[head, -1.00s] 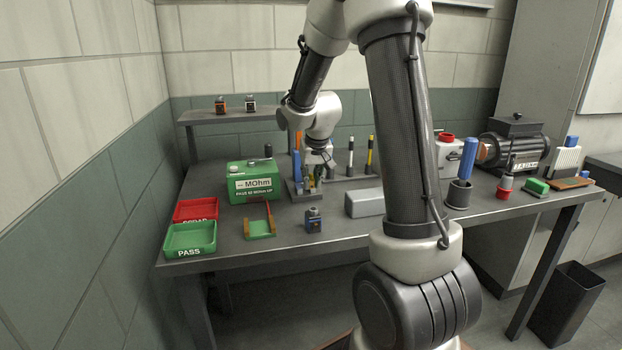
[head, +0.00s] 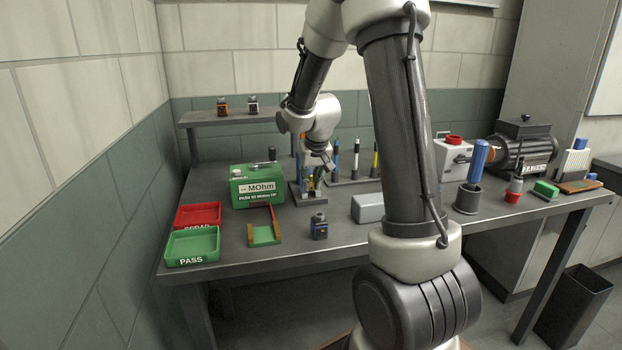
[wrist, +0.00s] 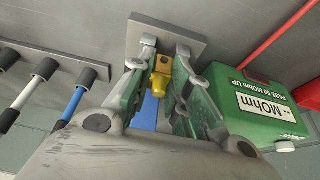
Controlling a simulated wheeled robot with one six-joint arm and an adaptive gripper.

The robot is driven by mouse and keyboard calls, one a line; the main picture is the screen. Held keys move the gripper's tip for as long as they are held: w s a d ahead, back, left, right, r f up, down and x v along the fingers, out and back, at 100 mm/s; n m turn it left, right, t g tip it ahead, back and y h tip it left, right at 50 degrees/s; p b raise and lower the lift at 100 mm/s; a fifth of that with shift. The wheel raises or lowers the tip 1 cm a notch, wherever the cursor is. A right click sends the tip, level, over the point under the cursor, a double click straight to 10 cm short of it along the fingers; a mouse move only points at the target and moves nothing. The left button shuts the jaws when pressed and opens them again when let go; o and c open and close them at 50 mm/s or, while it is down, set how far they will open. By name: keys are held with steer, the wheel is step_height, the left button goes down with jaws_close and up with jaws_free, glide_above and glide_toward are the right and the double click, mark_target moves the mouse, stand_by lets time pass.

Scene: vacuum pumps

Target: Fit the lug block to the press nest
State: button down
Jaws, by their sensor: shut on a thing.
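My gripper (head: 312,182) points down over the press nest's grey base plate (head: 297,197), towards the back of the bench. In the wrist view my gripper (wrist: 165,60) has its two green-faced fingers closed around a small yellow block (wrist: 158,84), which looks like the lug block. The block has a dark round spot near its end. The base plate (wrist: 185,36) lies just beyond the fingertips. A blue part (wrist: 150,112) shows behind the block between the fingers. The fingers hide most of the nest, and I cannot tell whether the block touches it.
The green MOhm meter (head: 256,186) stands close on the left. A rack with upright tools (head: 356,160) stands on the right.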

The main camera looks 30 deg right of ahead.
steer(key=shift+f, duration=0.4)
steer(key=c, duration=1.3)
jaws_free()
steer(key=shift+o, duration=0.2)
steer(key=v, duration=1.2)
